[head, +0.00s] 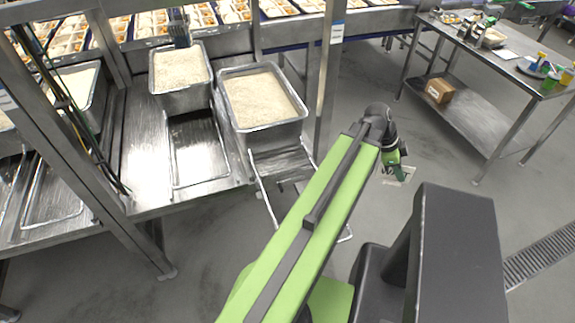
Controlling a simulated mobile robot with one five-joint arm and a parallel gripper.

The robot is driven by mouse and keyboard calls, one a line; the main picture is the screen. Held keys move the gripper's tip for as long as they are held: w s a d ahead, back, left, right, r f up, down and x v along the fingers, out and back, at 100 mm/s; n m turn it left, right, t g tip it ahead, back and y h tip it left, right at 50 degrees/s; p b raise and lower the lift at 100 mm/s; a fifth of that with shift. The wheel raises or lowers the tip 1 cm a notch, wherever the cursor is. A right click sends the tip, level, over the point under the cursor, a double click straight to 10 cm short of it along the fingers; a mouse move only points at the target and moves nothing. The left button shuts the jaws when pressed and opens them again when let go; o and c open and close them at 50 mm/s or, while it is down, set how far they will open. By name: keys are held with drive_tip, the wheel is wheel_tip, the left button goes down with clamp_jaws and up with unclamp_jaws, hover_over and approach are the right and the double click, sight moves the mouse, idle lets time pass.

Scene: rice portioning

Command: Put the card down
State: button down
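My arm reaches up and forward from the bottom of the head view. My gripper (399,174) is at its far end, past the dark wrist, and is small and partly hidden by it. A small white card (409,174) with dark marks shows right at the gripper, over the grey floor in the picture. The fingertips are too small to make out, so I cannot tell whether they grip the card.
A steel table (494,62) at the upper right carries dishes and tools, with a cardboard box (439,91) on its lower shelf. Rice bins (262,98) stand in a steel frame at the left. Food trays line a conveyor behind. Open floor lies between.

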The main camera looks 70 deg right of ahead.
drive_tip(key=w+d+f+n+h+b, duration=0.15)
drive_tip(key=w+d, duration=0.25)
drive_tip(key=w, duration=0.6)
drive_tip(key=w+d+f+n+t+h+b, duration=0.1)
drive_tip(key=w+d+f+n+b, duration=0.2)
drive_tip(key=w, duration=0.8)
drive_tip(key=w+d+f+n+h+b, duration=0.15)
drive_tip(key=w+d, duration=0.35)
drive_tip(key=w, duration=0.5)
drive_tip(key=shift+n+y, duration=0.4)
drive_tip(key=w+f+b, duration=0.2)
drive_tip(key=w, duration=0.1)
drive_tip(key=w+f+b, duration=0.2)
drive_tip(key=w, duration=0.2)
drive_tip(key=w+f+b, duration=0.2)
drive_tip(key=w+f, duration=0.1)
drive_tip(key=shift+w+a, duration=0.2)
drive_tip(key=shift+w, duration=0.2)
drive_tip(key=shift+w+f, duration=0.15)
drive_tip(key=shift+w, duration=0.35)
wheel_tip(320, 180, down, 4)
drive_tip(key=b, duration=0.4)
drive_tip(key=shift+f+b, duration=0.15)
drive_tip(key=shift+b, duration=0.25)
drive_tip(key=shift+r, duration=0.25)
drive_tip(key=shift+f, duration=0.25)
drive_tip(key=c, duration=1.6)
unclamp_jaws()
